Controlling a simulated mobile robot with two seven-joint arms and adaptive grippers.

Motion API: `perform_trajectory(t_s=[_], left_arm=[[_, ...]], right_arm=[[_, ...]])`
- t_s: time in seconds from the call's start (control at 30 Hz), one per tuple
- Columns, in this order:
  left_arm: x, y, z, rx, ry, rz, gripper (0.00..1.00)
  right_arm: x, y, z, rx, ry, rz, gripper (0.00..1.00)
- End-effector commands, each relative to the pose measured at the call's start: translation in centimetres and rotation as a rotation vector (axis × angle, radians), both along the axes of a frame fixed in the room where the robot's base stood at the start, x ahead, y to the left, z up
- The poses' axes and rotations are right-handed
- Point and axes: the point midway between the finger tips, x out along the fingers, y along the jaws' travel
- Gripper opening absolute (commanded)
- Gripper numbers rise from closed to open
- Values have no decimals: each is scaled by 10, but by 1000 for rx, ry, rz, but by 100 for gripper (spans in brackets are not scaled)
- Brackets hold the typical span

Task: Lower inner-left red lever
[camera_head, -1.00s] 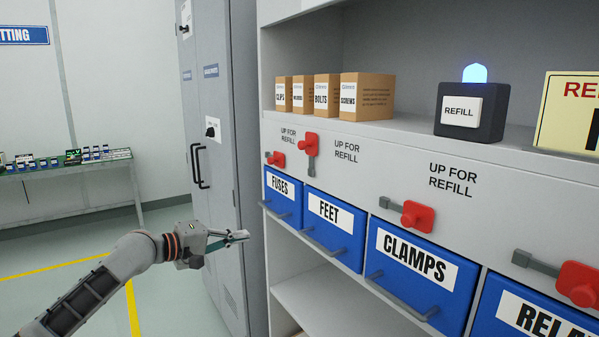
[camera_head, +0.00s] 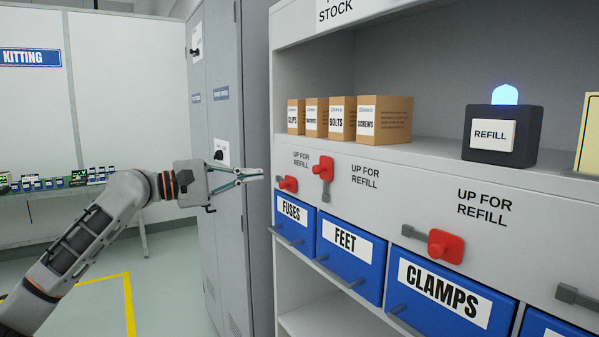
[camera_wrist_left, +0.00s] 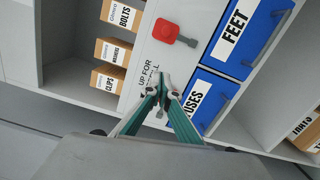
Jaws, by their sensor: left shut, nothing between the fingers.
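The inner-left red lever (camera_head: 323,167) is on the grey front panel above the FEET drawer (camera_head: 349,250). It stands upright, with its red part at the top and its grey bar below. It also shows in the left wrist view (camera_wrist_left: 166,31), at the top middle. My left gripper (camera_head: 260,174) is shut and empty, at the left end of the shelf unit. It is left of the lever and apart from it. In the left wrist view its closed fingertips (camera_wrist_left: 164,84) are below the lever, over the panel near the FUSES drawer.
The FUSES lever (camera_head: 288,183) is near my fingertips, and the CLAMPS lever (camera_head: 445,246) is to the right; both lie sideways. A grey cabinet (camera_head: 216,150) is behind my left gripper.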

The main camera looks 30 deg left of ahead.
Motion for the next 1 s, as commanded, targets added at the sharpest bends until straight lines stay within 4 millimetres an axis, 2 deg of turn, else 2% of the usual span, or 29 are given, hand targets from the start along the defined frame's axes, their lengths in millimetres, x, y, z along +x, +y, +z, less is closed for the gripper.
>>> perform_trajectory(t_s=[0.47, 0.83, 1.0], left_arm=[[43, -23, 4, 0, -4, -1, 0], [88, -48, 5, -1, -4, -2, 0], [80, -71, 5, 3, -1, -2, 0]], right_arm=[[-1, 3, 7, 11, 0, -1, 26], [-4, 6, 12, 23, 6, -3, 26], [-6, 6, 11, 22, 11, -3, 26]])
